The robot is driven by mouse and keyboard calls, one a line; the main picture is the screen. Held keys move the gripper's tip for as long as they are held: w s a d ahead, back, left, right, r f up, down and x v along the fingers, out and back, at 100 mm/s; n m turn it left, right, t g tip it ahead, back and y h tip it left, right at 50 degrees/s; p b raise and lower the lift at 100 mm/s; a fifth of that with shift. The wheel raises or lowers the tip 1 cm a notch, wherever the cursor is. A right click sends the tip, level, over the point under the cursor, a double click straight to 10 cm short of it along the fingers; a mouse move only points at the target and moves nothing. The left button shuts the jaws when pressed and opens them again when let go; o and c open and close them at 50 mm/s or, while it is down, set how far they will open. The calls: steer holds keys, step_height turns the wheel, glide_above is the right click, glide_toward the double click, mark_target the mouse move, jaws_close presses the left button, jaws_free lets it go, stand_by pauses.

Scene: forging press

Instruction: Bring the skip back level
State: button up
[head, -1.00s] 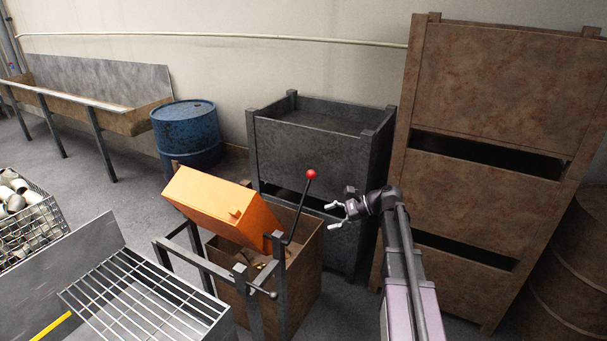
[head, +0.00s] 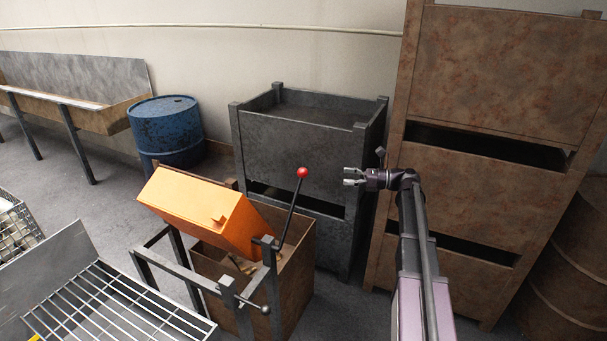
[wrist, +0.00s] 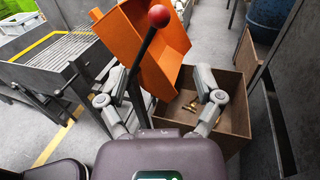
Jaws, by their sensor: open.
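The orange skip (head: 202,208) is tilted on its dark metal frame, over a rusty brown bin (head: 297,262). In the wrist view the skip (wrist: 128,45) shows its open inside, tipped towards the bin (wrist: 232,98), where small brass-coloured pieces lie. A black lever with a red ball knob (head: 302,172) rises from the skip's pivot side; the knob (wrist: 159,16) is also in the wrist view. My gripper (head: 347,177) is open and empty, to the right of the knob and apart from it. In the wrist view the lever stands between the spread fingers (wrist: 158,90), seemingly beyond them.
A grated chute table (head: 115,305) stands left of the skip. A dark metal crate stack (head: 295,145) is close behind the lever, and a tall rusty crate stack (head: 490,100) stands at the right. A blue drum (head: 166,130) is further back.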

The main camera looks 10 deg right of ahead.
mark_target(303, 171)
steer(key=x, duration=1.4)
steer(key=shift+a, duration=0.15)
steer(key=shift+s, duration=0.1)
